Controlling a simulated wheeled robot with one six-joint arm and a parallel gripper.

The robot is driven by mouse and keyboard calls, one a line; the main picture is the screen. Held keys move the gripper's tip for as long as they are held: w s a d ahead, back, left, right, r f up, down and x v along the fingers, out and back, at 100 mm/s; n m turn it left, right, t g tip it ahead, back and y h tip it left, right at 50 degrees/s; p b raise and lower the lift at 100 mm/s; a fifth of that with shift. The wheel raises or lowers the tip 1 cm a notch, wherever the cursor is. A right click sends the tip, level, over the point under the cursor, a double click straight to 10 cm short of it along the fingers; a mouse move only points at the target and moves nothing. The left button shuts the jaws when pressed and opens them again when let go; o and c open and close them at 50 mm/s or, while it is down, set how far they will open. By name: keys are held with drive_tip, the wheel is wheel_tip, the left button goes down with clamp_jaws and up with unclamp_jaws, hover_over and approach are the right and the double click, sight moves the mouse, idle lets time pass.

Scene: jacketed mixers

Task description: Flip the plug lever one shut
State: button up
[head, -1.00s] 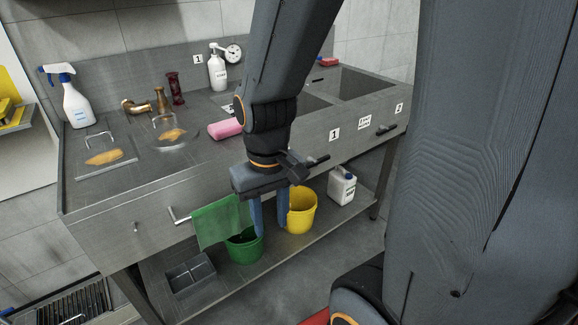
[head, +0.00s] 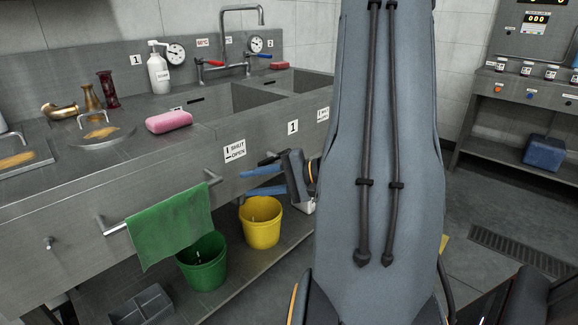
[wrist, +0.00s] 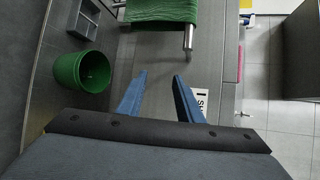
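The plug lever one (head: 268,158) appears as a short dark handle on the sink front, between the shut/open label (head: 235,150) and the number 1 plate (head: 292,127). It is partly hidden by my gripper, and I cannot tell its setting. My gripper (head: 243,183) points left along the sink front, just below the lever, its blue fingers apart and empty. In the wrist view my gripper (wrist: 160,76) is open with nothing between its fingers. The label (wrist: 201,100) shows partly beside one finger; I cannot make out the lever there.
A green cloth (head: 170,222) hangs on a rail left of my gripper. A green bucket (head: 203,262) and a yellow bucket (head: 261,222) stand on the lower shelf. A pink sponge (head: 169,121) lies on the counter above. My arm hides the sink's right end.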

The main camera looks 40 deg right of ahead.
sight(273, 157)
drive_tip(key=s+d+f+m+t+h+b, duration=0.15)
drive_tip(key=d+m+t+h, duration=0.4)
drive_tip(key=d, duration=1.35)
drive_tip(key=w+n+h, duration=0.1)
drive_tip(key=w+h, duration=0.1)
drive_tip(key=w, duration=0.5)
drive_tip(key=shift+w+r+t+b, duration=0.15)
drive_tip(key=shift+r+t+b, duration=0.1)
drive_tip(key=shift+t+b, duration=0.15)
drive_tip(key=shift+a, duration=0.1)
clamp_jaws()
